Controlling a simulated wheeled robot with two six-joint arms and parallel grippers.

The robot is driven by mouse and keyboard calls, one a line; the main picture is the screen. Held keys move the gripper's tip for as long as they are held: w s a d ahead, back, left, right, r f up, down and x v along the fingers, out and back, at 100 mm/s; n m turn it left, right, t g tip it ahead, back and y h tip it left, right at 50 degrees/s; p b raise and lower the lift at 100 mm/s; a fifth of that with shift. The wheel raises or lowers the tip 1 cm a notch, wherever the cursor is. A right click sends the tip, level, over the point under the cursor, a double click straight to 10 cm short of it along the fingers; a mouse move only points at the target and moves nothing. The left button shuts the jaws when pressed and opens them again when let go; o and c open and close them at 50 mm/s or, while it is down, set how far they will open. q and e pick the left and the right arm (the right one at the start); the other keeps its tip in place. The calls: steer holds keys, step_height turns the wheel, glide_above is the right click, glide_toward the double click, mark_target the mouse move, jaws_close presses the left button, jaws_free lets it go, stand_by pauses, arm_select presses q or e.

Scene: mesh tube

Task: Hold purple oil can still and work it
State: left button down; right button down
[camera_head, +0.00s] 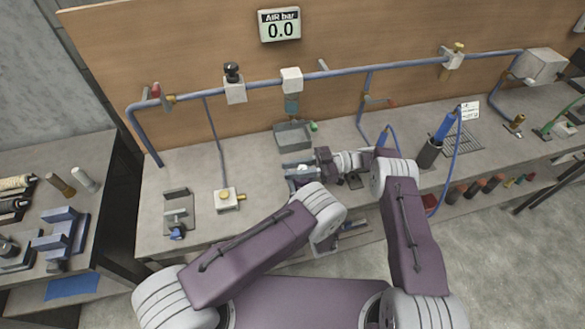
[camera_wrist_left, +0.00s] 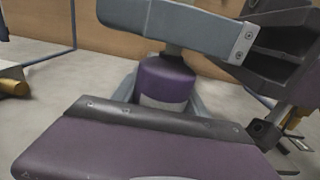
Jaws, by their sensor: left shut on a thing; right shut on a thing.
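The purple oil can (camera_wrist_left: 168,82) stands at the bench front, its purple top and paler lower body showing in the left wrist view. A thin stem rises from it behind a grey finger. My left gripper (camera_head: 304,180) is shut on the can's body; its near jaw hides the can's lower front in the wrist view. My right gripper (camera_head: 312,168) comes in from the right and is shut at the can's top; its finger crosses the stem in the wrist view. What exactly it grips is hidden. In the head view the grippers cover most of the can.
A grey tray (camera_head: 293,136) sits just behind the grippers. A valve block (camera_head: 228,199) and a metal bracket (camera_head: 178,212) stand to the left. A blue-handled tool in a dark holder (camera_head: 430,152) is to the right. The air display (camera_head: 279,25) reads 0.0.

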stand_by(0.3)
steer(key=c, duration=1.1)
jaws_free()
steer(key=shift+c, duration=0.2)
steer(key=shift+r, duration=0.1)
step_height(320, 180, up, 10)
